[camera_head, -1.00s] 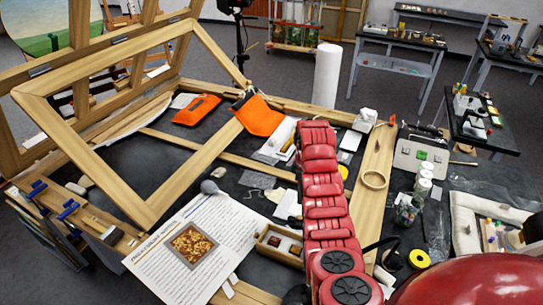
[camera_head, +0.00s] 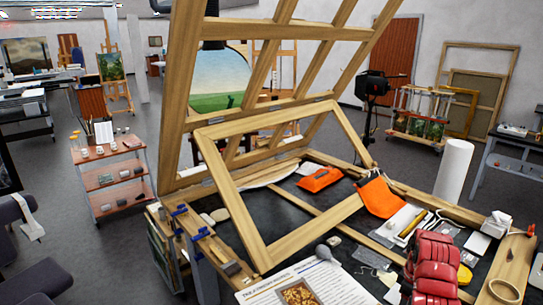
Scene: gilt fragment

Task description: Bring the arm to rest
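A red, segmented arm (camera_head: 434,262) of mine, seemingly my right one, shows at the lower right of the head view. It reaches over the right part of the dark worktable (camera_head: 380,235) and is cut off by the bottom edge. No fingers show on the visible part of it. My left arm and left gripper are not in view.
A wooden frame (camera_head: 234,213) stands tilted on the table, with a larger wooden lattice (camera_head: 187,90) behind it. A shelf cart (camera_head: 112,175) stands left.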

